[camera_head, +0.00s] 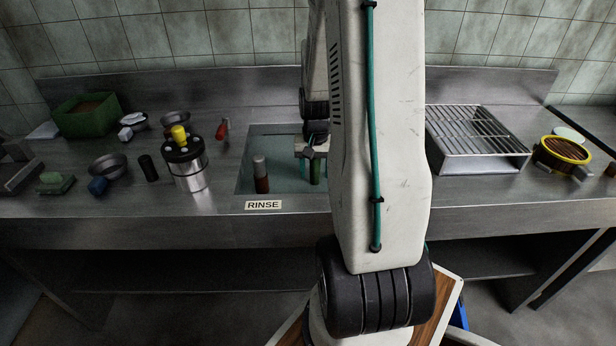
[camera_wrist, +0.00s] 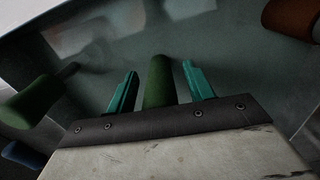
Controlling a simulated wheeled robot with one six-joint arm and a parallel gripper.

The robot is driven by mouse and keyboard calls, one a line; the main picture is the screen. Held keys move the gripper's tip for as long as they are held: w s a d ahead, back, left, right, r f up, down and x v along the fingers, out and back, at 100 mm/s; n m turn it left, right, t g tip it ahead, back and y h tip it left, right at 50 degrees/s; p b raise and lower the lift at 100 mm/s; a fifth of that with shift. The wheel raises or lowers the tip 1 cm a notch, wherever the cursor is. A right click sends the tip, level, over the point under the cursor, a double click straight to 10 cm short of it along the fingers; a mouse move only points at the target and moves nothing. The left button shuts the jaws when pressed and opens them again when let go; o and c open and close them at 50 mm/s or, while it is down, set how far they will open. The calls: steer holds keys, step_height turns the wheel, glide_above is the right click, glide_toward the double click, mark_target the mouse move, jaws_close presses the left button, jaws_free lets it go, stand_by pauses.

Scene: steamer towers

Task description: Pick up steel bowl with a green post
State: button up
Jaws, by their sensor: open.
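My gripper (camera_head: 313,154) is over the sunken basin, with its teal fingers (camera_wrist: 160,68) spread apart. A dark green post (camera_wrist: 158,82) stands between the fingers in the wrist view, with a visible gap on either side. The green post (camera_head: 315,172) also shows below my gripper in the head view. I cannot make out a steel bowl around it; my arm and gripper hide part of the basin. A second dark green rounded piece (camera_wrist: 30,101) shows at the left of the wrist view.
The basin (camera_head: 285,130) bears a RINSE label (camera_head: 263,205). A brown cylinder with a pale top (camera_head: 261,175) stands in its left part. A wire rack (camera_head: 478,135) is to the right. A steel pot with a yellow knob (camera_head: 187,165) and a steel bowl (camera_head: 108,165) are left.

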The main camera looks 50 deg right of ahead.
steer(key=shift+f, duration=0.25)
jaws_close()
steer(key=shift+r, duration=0.15)
step_height(320, 180, up, 28)
stand_by(0.7)
